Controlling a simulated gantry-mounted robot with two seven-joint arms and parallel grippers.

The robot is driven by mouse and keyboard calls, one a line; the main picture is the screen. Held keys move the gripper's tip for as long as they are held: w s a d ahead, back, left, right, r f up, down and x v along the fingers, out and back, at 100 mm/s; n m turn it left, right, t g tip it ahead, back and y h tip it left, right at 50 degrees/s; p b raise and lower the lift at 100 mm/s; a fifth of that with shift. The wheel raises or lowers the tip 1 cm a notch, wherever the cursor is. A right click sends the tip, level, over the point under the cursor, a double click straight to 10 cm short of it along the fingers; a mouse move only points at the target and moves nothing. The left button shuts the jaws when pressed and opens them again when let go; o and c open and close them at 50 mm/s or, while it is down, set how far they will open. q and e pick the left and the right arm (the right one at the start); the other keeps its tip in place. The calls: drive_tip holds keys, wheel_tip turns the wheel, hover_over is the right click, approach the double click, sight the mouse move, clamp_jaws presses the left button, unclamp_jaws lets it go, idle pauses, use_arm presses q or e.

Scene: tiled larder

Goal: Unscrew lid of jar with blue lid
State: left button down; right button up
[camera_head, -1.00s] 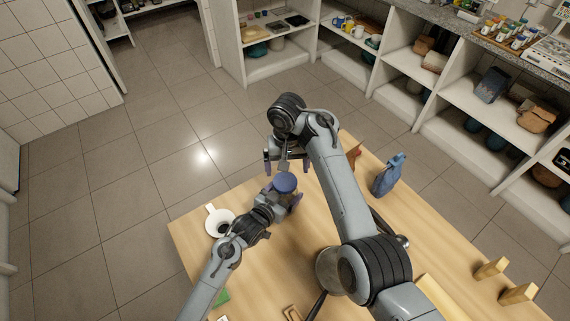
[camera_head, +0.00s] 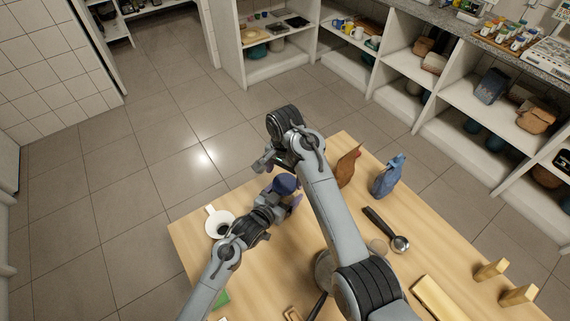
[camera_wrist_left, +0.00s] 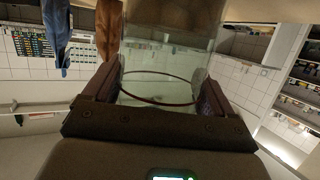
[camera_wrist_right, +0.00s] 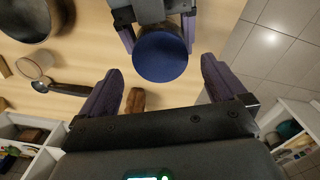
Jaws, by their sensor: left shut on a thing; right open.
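The jar's round blue lid (camera_head: 286,182) shows in the head view, at the end of my left gripper (camera_head: 280,196). The left wrist view shows the clear glass jar body (camera_wrist_left: 160,88) between the left fingers, which are shut on it. In the right wrist view the blue lid (camera_wrist_right: 160,56) is in place on top, facing that camera, with the left fingers around the jar below. My right gripper (camera_head: 268,162) is open near the lid; its two fingers (camera_wrist_right: 163,88) are wide apart with nothing between them, and the lid lies beyond them.
A white cup (camera_head: 219,222) stands left of the left gripper on the wooden table (camera_head: 260,275). A brown bag (camera_head: 349,167) and a blue bag (camera_head: 389,176) stand at the far right edge. A ladle-like utensil (camera_head: 398,242) and wooden blocks (camera_head: 519,294) lie to the right.

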sight(285, 182)
drive_tip(key=shift+f, duration=1.7)
drive_tip(key=c, duration=1.1)
drive_tip(key=n, duration=0.5)
drive_tip(key=shift+r, duration=0.1)
drive_tip(key=n, duration=0.5)
